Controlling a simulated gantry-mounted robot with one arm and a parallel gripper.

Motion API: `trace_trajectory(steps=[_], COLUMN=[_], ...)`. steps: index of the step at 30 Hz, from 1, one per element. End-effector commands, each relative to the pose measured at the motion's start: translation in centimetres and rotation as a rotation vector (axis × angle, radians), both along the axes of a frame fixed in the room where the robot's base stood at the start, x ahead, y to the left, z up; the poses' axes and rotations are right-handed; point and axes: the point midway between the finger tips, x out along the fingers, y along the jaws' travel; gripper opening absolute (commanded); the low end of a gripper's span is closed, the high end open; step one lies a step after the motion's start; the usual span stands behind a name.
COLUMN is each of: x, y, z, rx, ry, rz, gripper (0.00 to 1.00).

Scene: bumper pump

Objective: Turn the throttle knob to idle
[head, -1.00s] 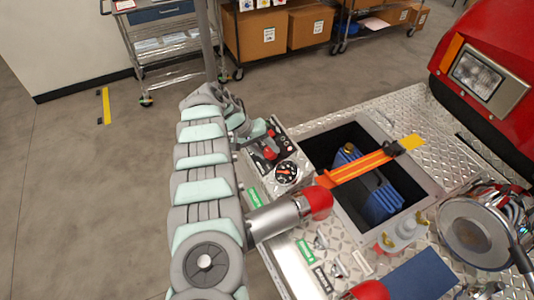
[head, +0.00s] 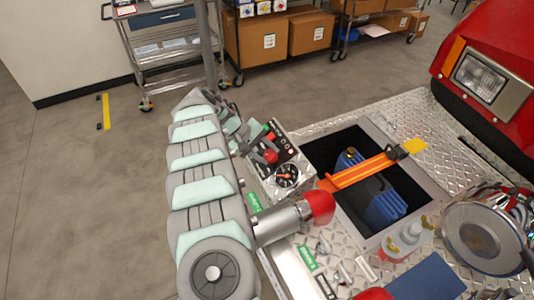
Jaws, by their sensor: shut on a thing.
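The control panel (head: 295,162) stands at the left edge of the diamond-plate bumper, with a round black gauge (head: 286,175) on its face. A red knob (head: 271,157), which looks like the throttle knob, is at the panel's left side. My gripper (head: 266,151) is at the panel beside the gauge, shut on this knob. The fingers and part of the knob are small and partly hidden, so the knob's exact angle cannot be told. My arm covers the area left of the panel.
An open bumper well (head: 345,140) holds a blue item (head: 382,205) under an orange strap (head: 362,170). A red-capped metal outlet (head: 318,207) sticks out just below the panel. The red truck body is at the upper right. Open floor lies left of the arm.

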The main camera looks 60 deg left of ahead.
Motion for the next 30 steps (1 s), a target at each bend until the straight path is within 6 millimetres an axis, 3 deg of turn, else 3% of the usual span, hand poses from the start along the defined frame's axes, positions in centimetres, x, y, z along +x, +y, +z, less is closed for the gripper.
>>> trace_trajectory(steps=[10,11,18,26,30], x=[-0.02,-0.02,-0.03,-0.06,-0.59], y=[0.03,0.03,0.03,0.04,0.21], z=[0.00,0.00,0.00,0.04,0.98], rx=[-0.001,-0.001,-0.001,-0.001,0.001], ry=[0.000,0.000,0.000,0.001,0.000], rz=[0.004,0.004,0.003,0.003,0.003], gripper=[0.00,0.40,0.60,0.61,0.61])
